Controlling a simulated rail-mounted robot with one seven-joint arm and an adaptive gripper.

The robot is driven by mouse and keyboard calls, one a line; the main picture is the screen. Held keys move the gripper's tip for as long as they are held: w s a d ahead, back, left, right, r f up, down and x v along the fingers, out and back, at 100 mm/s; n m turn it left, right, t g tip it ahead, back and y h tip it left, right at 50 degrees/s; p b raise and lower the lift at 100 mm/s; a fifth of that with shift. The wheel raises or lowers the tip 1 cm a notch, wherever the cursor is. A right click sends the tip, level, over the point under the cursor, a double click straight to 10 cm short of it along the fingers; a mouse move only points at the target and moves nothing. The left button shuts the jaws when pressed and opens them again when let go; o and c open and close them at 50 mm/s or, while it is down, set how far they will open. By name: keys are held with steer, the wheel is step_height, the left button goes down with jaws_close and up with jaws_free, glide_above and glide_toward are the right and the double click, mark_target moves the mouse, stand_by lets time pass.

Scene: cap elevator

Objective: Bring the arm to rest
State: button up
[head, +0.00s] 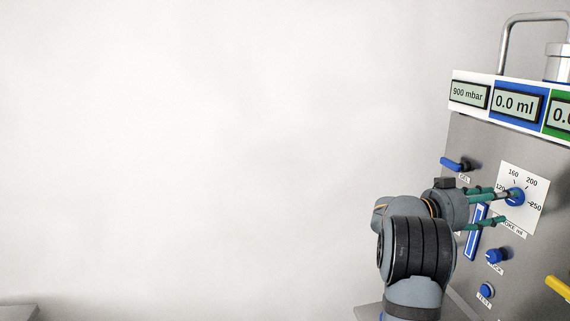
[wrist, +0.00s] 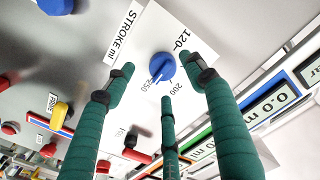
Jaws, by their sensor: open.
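My gripper (head: 497,207) has several green fingers and reaches toward the front panel of the grey machine (head: 472,150) at the right of the head view. The fingers are spread open. A blue stroke dial (head: 515,197) on a white scale plate is right by the fingertips. In the wrist view the blue dial (wrist: 162,67) shows between the spread fingertips (wrist: 158,80), with nothing clasped. Its pointer appears to face near the 250 mark. I cannot tell whether any fingertip touches the dial or plate.
Other blue controls crowd the panel: a lever (head: 455,164), a knob (head: 497,256) and a test button (head: 487,290). A yellow handle (head: 558,288) stands out at the right edge. Displays (head: 515,104) run along the top. The left side is open before a bare wall.

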steer(key=shift+n, duration=0.7)
steer(key=d, duration=0.1)
steer(key=d+p, duration=0.1)
steer(key=w+d+r+p, duration=0.1)
steer(key=shift+d, duration=0.4)
steer(key=shift+d+n+p, duration=0.15)
steer(key=shift+n+p, duration=0.45)
steer(key=shift+p, duration=0.2)
steer(key=n+p, duration=0.5)
steer(key=p, duration=0.2)
steer(key=shift+s, duration=0.2)
steer(key=s+a+n, duration=0.2)
steer(key=a+n, duration=0.2)
steer(key=a, duration=0.6)
steer(key=shift+a+f+n, duration=0.3)
